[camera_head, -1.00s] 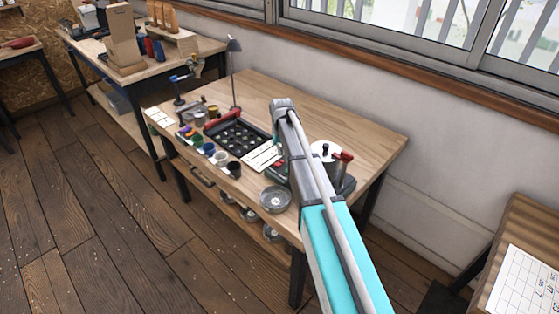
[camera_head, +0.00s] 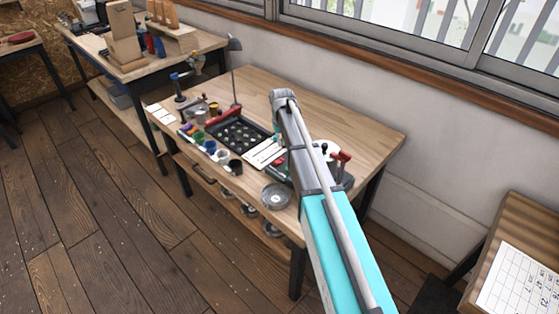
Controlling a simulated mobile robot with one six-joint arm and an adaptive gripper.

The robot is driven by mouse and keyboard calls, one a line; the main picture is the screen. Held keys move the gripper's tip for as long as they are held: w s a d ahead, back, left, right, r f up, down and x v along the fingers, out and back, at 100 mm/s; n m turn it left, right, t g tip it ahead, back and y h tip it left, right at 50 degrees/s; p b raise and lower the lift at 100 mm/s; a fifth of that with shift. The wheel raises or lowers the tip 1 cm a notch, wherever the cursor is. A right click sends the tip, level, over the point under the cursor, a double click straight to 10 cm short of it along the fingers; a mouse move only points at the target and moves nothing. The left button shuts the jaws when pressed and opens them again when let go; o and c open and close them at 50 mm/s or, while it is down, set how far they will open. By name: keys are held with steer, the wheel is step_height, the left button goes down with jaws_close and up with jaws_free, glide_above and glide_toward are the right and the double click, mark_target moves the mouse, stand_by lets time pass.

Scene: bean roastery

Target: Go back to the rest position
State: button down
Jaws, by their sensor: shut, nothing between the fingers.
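My arm (camera_head: 325,215), turquoise with a grey upper section, reaches from the bottom of the picture up over the wooden table (camera_head: 345,118). Its grey joint (camera_head: 284,98) is the farthest part I see, above the middle of the table. My gripper does not show; the arm hides what lies behind and below it. I see nothing held.
On the table are a black tray (camera_head: 262,130), a lamp (camera_head: 235,70), several small cups (camera_head: 223,156), a white card (camera_head: 263,154) and a round metal dish (camera_head: 276,196). The wooden floor (camera_head: 110,230) at left is clear.

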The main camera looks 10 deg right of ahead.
steer(key=shift+s, duration=0.1)
steer(key=s+r+p, duration=0.1)
steer(key=s, duration=1.3)
steer(key=s+r+m+p, duration=0.1)
steer(key=s+r+p, duration=0.1)
steer(key=s, duration=1.3)
steer(key=shift+d+r, duration=0.25)
